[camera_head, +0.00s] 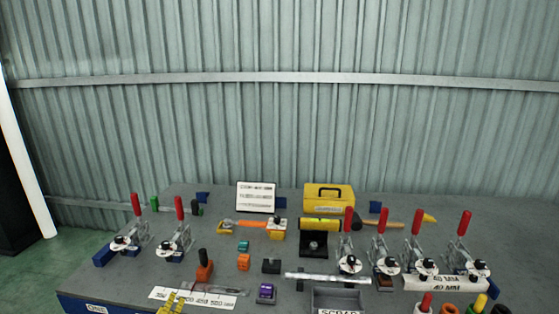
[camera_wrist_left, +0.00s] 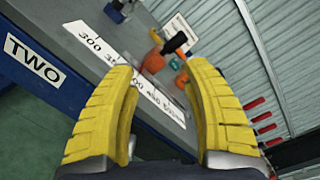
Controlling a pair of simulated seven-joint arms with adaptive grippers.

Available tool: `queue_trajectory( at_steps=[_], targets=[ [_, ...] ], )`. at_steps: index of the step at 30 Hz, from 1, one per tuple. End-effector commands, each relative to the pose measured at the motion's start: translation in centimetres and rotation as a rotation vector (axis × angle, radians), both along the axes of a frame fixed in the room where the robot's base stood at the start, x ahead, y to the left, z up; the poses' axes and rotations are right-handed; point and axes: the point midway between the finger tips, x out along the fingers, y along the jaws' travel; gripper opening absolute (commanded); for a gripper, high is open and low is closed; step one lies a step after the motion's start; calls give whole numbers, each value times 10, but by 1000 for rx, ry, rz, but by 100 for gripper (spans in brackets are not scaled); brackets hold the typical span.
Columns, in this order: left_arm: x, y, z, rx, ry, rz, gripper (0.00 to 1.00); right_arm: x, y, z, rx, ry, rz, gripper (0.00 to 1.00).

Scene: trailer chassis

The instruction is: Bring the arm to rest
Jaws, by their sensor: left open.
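My left gripper (camera_head: 172,302) shows as yellow fingers at the bottom edge of the head view, over the table's front-left part by the printed ruler strip (camera_head: 205,297). In the left wrist view its two ribbed yellow fingers (camera_wrist_left: 163,68) stand wide apart with nothing between them. The ruler strip (camera_wrist_left: 112,52) runs behind them, partly hidden by the left finger. Most of the left arm is outside the head view. My right gripper shows in neither view.
The grey table (camera_head: 230,215) holds several red-handled toggle clamps (camera_head: 175,240), a yellow toolbox (camera_head: 329,197), a grey scrap bin (camera_head: 338,299) and an orange block with a black handle (camera_head: 204,270). A corrugated wall (camera_head: 280,130) stands behind. The table's front face bears a TWO label (camera_wrist_left: 35,57).

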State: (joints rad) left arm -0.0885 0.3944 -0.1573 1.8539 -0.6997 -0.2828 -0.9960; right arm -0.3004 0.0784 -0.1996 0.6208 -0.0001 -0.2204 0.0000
Motion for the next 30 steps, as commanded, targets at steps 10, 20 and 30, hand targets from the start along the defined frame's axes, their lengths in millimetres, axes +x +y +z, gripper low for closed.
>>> queue_trajectory(
  at_steps=[10, 20, 30],
  targets=[
    [-131, 4, -49, -642, 250, 407, 49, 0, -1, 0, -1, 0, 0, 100],
    [-236, -1, -72, -976, 403, 710, 49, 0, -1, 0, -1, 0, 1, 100],
    [-296, -8, -76, -1119, 476, 880, 49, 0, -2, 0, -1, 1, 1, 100]
  ],
)
